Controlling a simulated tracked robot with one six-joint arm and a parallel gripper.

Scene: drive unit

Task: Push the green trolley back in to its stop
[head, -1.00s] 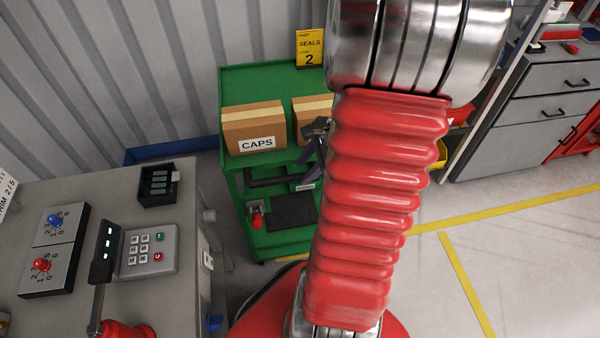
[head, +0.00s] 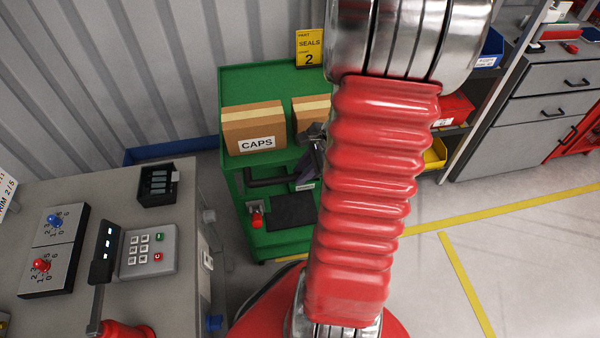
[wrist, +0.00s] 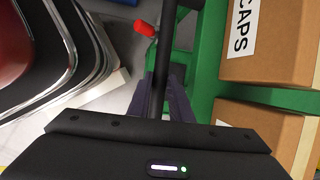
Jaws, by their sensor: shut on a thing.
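The green trolley (head: 262,82) stands by the corrugated wall, with two cardboard boxes on its top, the left one marked CAPS (head: 253,128). A black handle bar (head: 268,181) runs across its near side. My gripper (head: 314,150) is at the right part of this bar, partly hidden by my arm. In the wrist view, the dark fingers of my gripper (wrist: 164,98) are on both sides of the handle bar (wrist: 163,65), shut on it. A red knob (head: 257,221) sits low on the trolley's near side. The trolley's stop cannot be made out.
A grey console (head: 180,240) with a keypad and knobs stands close at the left. A blue rail (head: 140,155) runs along the wall base. Shelving with a yellow bin (head: 435,155) and grey drawers (head: 510,130) is at the right. The floor at front right is clear.

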